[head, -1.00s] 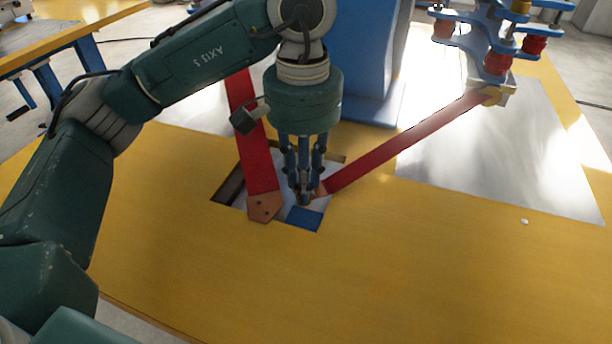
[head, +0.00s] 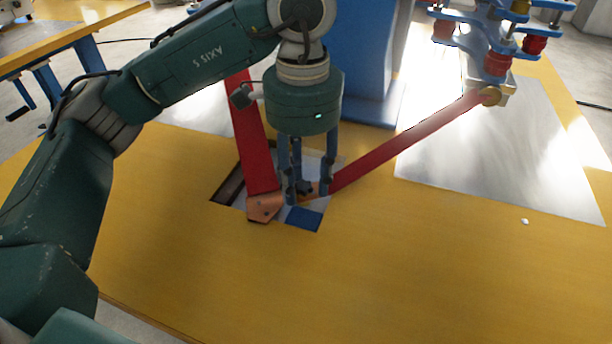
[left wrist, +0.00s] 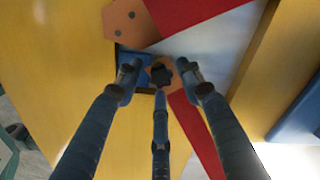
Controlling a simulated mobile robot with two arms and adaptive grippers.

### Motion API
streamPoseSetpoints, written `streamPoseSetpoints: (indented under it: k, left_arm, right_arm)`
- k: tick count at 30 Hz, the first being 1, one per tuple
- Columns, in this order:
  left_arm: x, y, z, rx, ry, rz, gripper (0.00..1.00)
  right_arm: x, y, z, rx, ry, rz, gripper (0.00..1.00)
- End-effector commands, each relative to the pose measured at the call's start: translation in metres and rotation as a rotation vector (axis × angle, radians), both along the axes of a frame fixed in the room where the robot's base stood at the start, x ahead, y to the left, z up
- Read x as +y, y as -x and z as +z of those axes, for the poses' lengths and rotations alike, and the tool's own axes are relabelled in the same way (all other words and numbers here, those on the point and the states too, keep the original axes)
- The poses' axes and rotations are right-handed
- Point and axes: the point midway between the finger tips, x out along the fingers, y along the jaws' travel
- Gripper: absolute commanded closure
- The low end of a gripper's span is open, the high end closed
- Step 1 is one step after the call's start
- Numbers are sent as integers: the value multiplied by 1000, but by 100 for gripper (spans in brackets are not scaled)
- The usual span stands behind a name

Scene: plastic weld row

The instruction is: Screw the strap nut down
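The strap nut, a dark lobed knob (left wrist: 161,74), sits on the copper end of a red strap (left wrist: 187,110). In the head view the nut (head: 304,187) is partly hidden between the fingers. My left gripper (head: 309,194) points straight down over it. In the left wrist view my left gripper's three fingers (left wrist: 161,82) stand around the nut with gaps, open and not holding it. That red strap (head: 400,146) runs up right to a brass-coloured fastening. How far down the nut sits cannot be told. My right gripper is not in view.
A second red strap (head: 254,145) ends in a copper tip (head: 263,208) with holes, beside the nut. Both strap ends lie over a cutout with a blue block (head: 304,218) in the yellow table (head: 400,270). A blue column (head: 365,60) stands behind; blue-and-red hardware (head: 490,50) stands at right.

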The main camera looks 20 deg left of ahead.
Motion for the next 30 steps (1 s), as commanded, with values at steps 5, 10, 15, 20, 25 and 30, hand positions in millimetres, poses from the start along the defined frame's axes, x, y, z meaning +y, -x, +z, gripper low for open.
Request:
streamPoseSetpoints:
  k: [5,10,15,20,25,30]
  left_arm:
    - [0,-1,2,-1,1,8,62]
    - [0,-1,2,-2,-1,168,62]
    - [1,-1,2,-3,-2,427,62]
    - [1,-1,2,-4,-5,668,62]
    - [1,-2,2,-5,-7,923,62]
    - [1,-2,2,-6,-9,1178,62]
  right_arm:
    - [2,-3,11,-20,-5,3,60]
    - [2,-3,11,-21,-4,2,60]
    - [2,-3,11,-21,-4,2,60]
    - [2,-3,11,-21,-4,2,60]
    - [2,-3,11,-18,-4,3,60]
    - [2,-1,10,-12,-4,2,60]
